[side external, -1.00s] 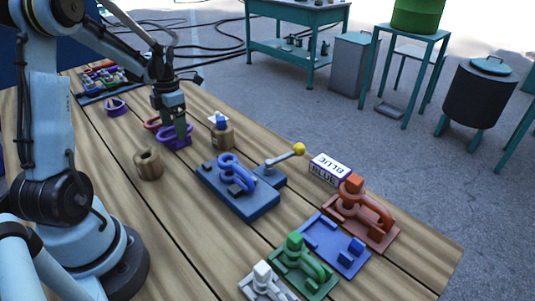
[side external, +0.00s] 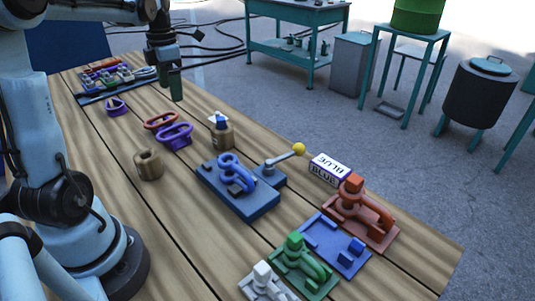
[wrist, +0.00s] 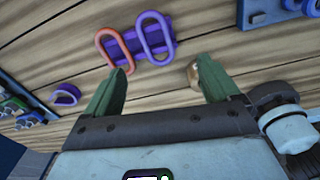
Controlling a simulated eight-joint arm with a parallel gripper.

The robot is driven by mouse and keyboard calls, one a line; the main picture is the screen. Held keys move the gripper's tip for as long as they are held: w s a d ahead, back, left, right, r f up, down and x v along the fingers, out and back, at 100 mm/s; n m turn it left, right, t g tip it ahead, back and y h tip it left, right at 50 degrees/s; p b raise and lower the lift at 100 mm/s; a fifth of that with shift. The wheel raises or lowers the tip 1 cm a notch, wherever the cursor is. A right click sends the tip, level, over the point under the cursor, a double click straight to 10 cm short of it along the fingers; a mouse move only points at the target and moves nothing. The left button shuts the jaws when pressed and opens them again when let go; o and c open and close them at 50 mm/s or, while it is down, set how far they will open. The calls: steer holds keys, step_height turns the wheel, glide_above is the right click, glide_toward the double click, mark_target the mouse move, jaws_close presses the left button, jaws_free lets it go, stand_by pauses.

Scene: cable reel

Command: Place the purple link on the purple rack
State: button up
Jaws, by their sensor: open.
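The purple link (side external: 176,129), an oblong ring, lies on the purple rack (side external: 168,142) on the wooden table. In the wrist view the purple link (wrist: 142,37) lies across the dark purple rack (wrist: 126,44), and both show at the top centre. An orange-red link (side external: 160,115) lies beside it, and in the wrist view it (wrist: 101,41) overlaps the rack's left end. My gripper (side external: 177,97) hangs above and beyond the links, clear of them. In the wrist view its green fingers (wrist: 160,64) are spread, with nothing between them.
A small purple piece (side external: 116,106) lies to the left. A wooden ring-shaped block (side external: 149,165) and a brown pot with a blue-and-white top (side external: 221,133) stand near the rack. A blue base with a yellow-knobbed lever (side external: 298,150) and several coloured fixtures fill the table's right part.

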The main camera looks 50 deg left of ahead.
steer(key=s+d+f+m+t, duration=0.1)
steer(key=d+m+t, duration=0.6)
steer(key=d+m, duration=1.9)
steer(key=s+m, duration=0.1)
steer(key=m, duration=0.7)
steer(key=shift+s+d+f+t, duration=0.15)
steer(key=shift+f+t, duration=0.15)
steer(key=shift+f, duration=0.1)
